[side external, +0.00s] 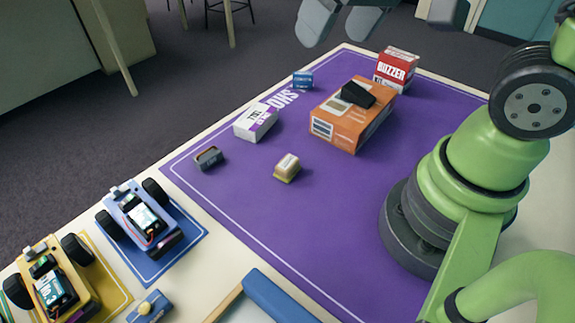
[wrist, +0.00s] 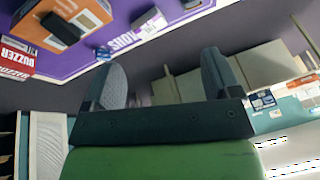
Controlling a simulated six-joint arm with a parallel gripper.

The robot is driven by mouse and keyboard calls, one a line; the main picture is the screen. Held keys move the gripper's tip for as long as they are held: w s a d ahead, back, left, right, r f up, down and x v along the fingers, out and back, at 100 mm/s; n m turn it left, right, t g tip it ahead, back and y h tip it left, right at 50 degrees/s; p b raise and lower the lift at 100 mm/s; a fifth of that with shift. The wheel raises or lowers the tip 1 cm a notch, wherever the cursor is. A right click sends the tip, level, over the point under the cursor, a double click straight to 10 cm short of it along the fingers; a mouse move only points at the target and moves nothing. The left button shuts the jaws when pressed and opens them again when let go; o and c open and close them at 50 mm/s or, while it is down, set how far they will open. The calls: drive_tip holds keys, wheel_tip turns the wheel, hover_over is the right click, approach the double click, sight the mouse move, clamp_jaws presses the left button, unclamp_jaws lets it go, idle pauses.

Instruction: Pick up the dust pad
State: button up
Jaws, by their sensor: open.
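No label marks the dust pad, so I cannot tell which piece it is. A black wedge-like piece (side external: 358,94) lies on top of an orange box (side external: 343,128); in the wrist view the black piece (wrist: 60,28) shows at the upper left. A small cream-and-yellow block (side external: 287,167) and a small dark grey block with a brownish top (side external: 209,158) lie on the purple mat (side external: 245,200). My gripper (side external: 383,16) is open and empty, high above the far end of the table; its two fingers also show in the wrist view (wrist: 164,82).
A red-and-white BUZZER box (side external: 396,68) stands behind the orange box. A white-and-purple box (side external: 256,122) and a small blue block (side external: 303,80) lie to its left. Blue (side external: 142,222) and yellow (side external: 55,281) wheeled models stand front left. The mat's middle front is clear.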

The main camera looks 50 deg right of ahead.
drive_tip(key=w+a+f+n+g, duration=0.1)
drive_tip(key=w+f+n+g, duration=0.2)
drive_tip(key=f, duration=0.6)
drive_tip(key=g+h, duration=0.1)
hover_over(292, 164)
drive_tip(key=f, duration=1.1)
drive_tip(key=shift+s, duration=0.2)
drive_tip(key=shift+w+f, duration=0.15)
drive_tip(key=shift+f, duration=1.4)
drive_tip(key=shift+w+f, duration=0.1)
drive_tip(key=shift+f, duration=1.4)
drive_tip(key=c, duration=1)
